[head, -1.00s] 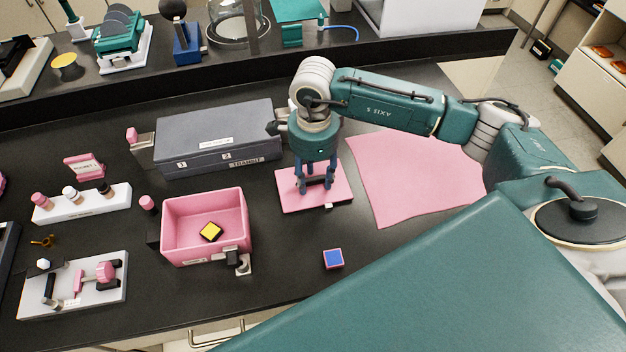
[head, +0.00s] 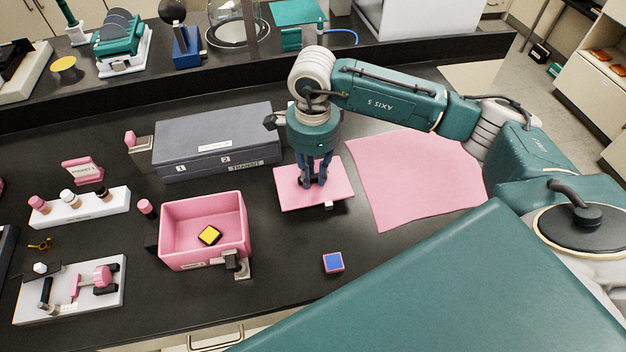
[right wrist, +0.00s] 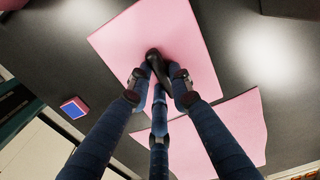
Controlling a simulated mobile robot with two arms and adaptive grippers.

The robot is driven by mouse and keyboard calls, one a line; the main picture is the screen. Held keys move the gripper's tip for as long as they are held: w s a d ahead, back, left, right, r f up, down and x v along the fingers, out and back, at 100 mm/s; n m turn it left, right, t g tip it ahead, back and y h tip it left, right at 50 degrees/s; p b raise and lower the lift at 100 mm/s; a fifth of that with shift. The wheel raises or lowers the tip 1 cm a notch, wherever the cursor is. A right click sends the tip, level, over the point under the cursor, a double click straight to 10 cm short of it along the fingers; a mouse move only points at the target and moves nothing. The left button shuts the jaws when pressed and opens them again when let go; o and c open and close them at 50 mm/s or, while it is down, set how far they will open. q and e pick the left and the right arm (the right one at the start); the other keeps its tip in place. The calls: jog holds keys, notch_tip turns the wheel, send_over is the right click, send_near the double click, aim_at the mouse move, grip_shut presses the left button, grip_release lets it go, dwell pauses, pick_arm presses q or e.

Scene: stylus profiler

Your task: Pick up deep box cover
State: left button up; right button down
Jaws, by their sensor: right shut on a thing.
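The deep box cover (head: 288,198) is a flat pink plate right of the open pink box (head: 176,254). My right gripper (head: 313,184) points down over the cover's middle, its fingers drawn together. In the right wrist view the fingers (right wrist: 158,72) are shut on a dark knob (right wrist: 153,56) at the cover (right wrist: 120,40). The fingers hide part of the knob. I cannot tell surely whether the cover touches the bench or sits just above it. My left gripper is not in view.
A yellow block (head: 209,235) lies in the pink box. A grey case (head: 190,145) stands behind. A pink sheet (head: 415,170) lies right of the cover, and a small blue-topped block (head: 333,262) in front. Bare black bench surrounds the cover's front.

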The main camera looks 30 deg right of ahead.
notch_tip(320, 180, up, 12)
jog(key=b, duration=0.3)
notch_tip(320, 180, up, 6)
send_over(313, 177)
jog(key=shift+f+p, duration=0.15)
jog(key=shift+p, duration=0.15)
jog(key=c, duration=2.2)
grip_release()
grip_shut()
